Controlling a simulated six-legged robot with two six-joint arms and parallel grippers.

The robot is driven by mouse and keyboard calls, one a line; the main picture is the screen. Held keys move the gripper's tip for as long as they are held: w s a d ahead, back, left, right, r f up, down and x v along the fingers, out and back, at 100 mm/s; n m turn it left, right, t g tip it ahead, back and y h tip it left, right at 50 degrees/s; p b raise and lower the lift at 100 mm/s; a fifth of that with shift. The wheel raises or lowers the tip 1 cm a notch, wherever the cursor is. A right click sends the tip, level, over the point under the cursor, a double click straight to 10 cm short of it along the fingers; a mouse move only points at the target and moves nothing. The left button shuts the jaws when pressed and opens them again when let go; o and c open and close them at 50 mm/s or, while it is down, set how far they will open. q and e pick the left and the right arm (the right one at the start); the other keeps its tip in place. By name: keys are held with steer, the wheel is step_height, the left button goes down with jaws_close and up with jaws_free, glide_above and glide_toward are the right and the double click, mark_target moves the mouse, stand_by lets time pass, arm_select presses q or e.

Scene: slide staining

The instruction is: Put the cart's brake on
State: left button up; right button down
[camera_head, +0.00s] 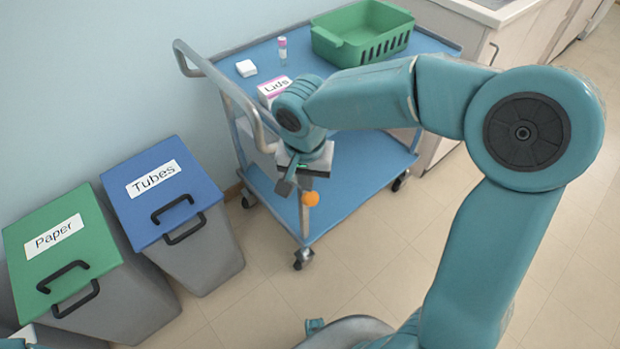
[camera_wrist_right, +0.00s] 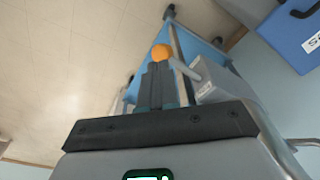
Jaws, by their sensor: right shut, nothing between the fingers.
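The cart (camera_head: 232,69) has blue shelves and a grey tubular handle at its left end. An orange knob (camera_head: 311,199) shows by the near corner post, low in front of the lower shelf. In the right wrist view the orange knob (camera_wrist_right: 161,51) sits at the end of a short grey lever (camera_wrist_right: 183,68) from a grey box (camera_wrist_right: 209,82) on the cart. My right gripper (camera_wrist_right: 156,68) is shut and empty, its fingertips right at the knob; I cannot tell whether they touch. In the head view my wrist partly hides the lever and box. My left gripper is not in view.
A green basket (camera_head: 345,53), a capped tube (camera_head: 283,50), a white block (camera_head: 246,68) and a box marked Lids (camera_head: 270,88) are on the cart top. Blue (camera_head: 176,208) and green (camera_head: 60,240) bins stand left. A counter (camera_head: 490,45) is behind. Floor right of the cart is clear.

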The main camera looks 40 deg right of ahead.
arm_select(q)
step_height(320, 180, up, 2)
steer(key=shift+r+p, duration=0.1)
steer(key=shift+p, duration=0.8)
arm_select(e)
step_height(320, 180, up, 11)
steer(key=shift+s+a, duration=0.4)
steer(key=s+a+f+n+g+y+p, duration=0.1)
steer(key=a+f+n+y+p, duration=0.3)
steer(key=f, duration=0.6)
steer(key=a+f+n+p, duration=0.1)
steer(key=a+f, duration=0.4)
steer(key=f, duration=0.5)
arm_select(q)
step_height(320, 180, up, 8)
steer(key=p, duration=0.3)
arm_select(e)
steer(key=s+a+f+n, duration=0.2)
steer(key=s+a+f, duration=0.1)
steer(key=s+f, duration=0.6)
steer(key=shift+s+t+y, duration=0.3)
steer(key=shift+s+y, duration=0.1)
steer(key=shift+s, duration=0.6)
steer(key=shift+f, duration=0.15)
